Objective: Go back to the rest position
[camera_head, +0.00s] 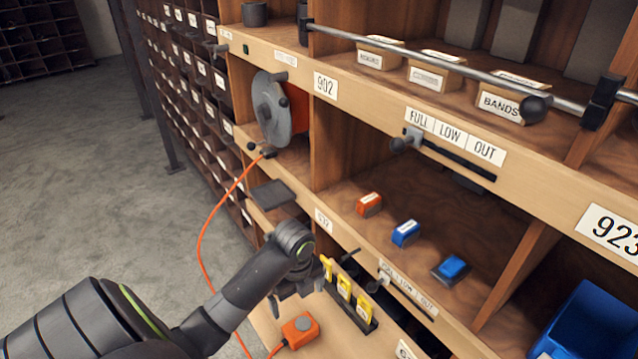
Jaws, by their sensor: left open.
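My left arm comes in from the lower left, and its gripper (298,290) hangs beside the lower shelf edge. It is open, and I see nothing held between its fingers. Part of the gripper is hidden behind its own wrist. Yellow labelled pieces (344,289) stand in a dark holder just to its right; I cannot tell whether it touches them. An orange box with a grey button (300,329) lies below it on the wooden ledge. My right gripper is not in view.
A wooden shelf unit holds a cable reel (272,108), small orange (369,203) and blue (405,233) blocks, and a blue bin (590,325). A metal rod (430,70) crosses the upper shelf front. An orange cable (204,235) hangs near my arm. Floor (60,190) at left is clear.

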